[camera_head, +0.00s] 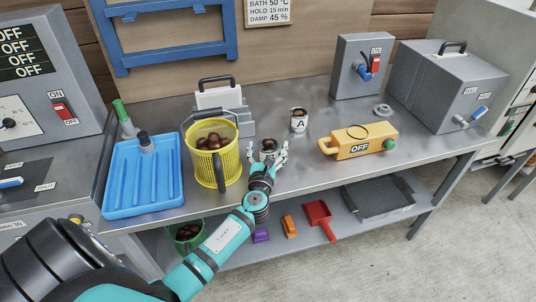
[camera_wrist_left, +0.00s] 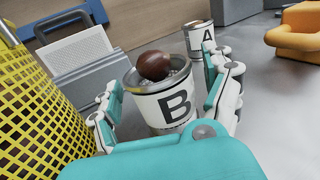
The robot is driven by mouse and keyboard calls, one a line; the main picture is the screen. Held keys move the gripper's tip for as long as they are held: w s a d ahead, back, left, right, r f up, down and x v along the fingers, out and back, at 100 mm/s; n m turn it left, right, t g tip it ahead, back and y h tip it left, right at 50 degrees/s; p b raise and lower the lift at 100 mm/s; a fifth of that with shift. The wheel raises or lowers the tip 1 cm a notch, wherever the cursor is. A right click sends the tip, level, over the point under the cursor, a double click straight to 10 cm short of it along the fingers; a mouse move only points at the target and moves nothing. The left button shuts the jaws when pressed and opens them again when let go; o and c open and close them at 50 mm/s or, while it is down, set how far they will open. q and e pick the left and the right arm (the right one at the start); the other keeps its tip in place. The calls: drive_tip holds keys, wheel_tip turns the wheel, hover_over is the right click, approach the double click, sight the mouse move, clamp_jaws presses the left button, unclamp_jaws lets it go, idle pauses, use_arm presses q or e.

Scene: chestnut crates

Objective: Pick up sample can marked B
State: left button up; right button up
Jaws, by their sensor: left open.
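The sample can marked B (camera_wrist_left: 165,100) stands upright in the left wrist view, white with a metal rim and a brown chestnut (camera_wrist_left: 154,64) on top. My left gripper (camera_wrist_left: 170,102) is open, with one finger on each side of can B; I cannot tell if they touch it. In the head view the left gripper (camera_head: 268,156) is at the table's front middle and hides most of can B. The can marked A (camera_head: 299,121) stands behind and to the right; it also shows in the left wrist view (camera_wrist_left: 200,40). My right gripper is not in view.
A yellow mesh basket (camera_head: 229,165) of chestnuts stands close left of the gripper. A blue tray (camera_head: 115,187) lies farther left. An orange OFF device (camera_head: 384,146) is at right, with grey boxes (camera_head: 349,68) behind. Bare table lies between can A and the orange device.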

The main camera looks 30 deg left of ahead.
use_arm(q)
drive_tip(key=shift+c, duration=0.6)
drive_tip(key=c, duration=1.1)
drive_tip(key=shift+c, duration=0.5)
drive_tip(key=shift+r, duration=0.2)
